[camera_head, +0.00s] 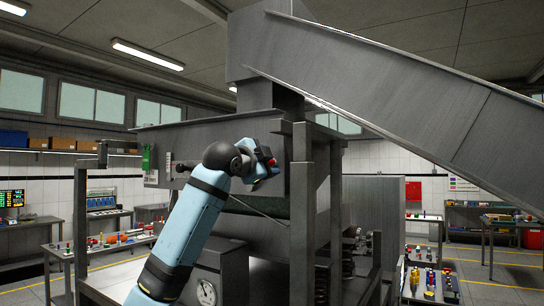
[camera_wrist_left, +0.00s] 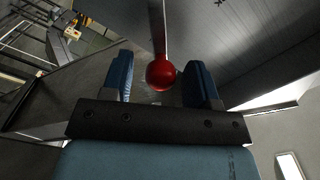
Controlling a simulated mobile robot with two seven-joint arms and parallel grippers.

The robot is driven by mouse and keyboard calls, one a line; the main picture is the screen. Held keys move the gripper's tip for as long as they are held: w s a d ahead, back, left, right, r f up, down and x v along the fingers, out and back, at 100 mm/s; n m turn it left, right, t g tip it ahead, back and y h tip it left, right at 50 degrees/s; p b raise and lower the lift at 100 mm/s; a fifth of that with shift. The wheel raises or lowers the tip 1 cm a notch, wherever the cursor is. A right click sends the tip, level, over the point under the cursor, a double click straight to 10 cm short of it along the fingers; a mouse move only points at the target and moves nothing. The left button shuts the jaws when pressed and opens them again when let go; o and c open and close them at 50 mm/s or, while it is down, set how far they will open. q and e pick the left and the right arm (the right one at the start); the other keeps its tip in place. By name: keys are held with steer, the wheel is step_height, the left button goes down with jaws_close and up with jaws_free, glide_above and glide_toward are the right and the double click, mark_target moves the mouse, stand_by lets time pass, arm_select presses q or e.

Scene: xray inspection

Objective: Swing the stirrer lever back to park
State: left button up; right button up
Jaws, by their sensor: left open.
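The stirrer lever shows in the left wrist view as a thin rod ending in a red ball knob (camera_wrist_left: 160,75). In the head view a small red spot of the knob (camera_head: 271,162) shows at the gripper, against the grey machine housing (camera_head: 210,140). My left gripper (camera_head: 268,168) is raised at the housing. In the left wrist view its two blue fingers (camera_wrist_left: 160,80) are open, one on each side of the knob, with gaps between. The lever's pivot is not clear in either view. My right gripper is not in view.
A large grey chute (camera_head: 400,105) slopes down to the right above the gripper. A steel post (camera_head: 302,210) stands just right of the gripper. A dial gauge (camera_head: 207,292) sits low behind my arm. Benches with small parts (camera_head: 100,243) stand at the left.

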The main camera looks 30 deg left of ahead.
arm_select(q)
steer(key=shift+w+d+r, duration=0.1)
steer(key=shift+w+r, duration=0.05)
steer(key=shift+w, duration=0.6)
steer(key=shift+w+f, duration=0.2)
steer(key=shift+w, duration=0.35)
steer(key=shift+s+r, duration=0.1)
steer(key=shift+s, duration=0.05)
steer(key=c, duration=0.5)
jaws_close()
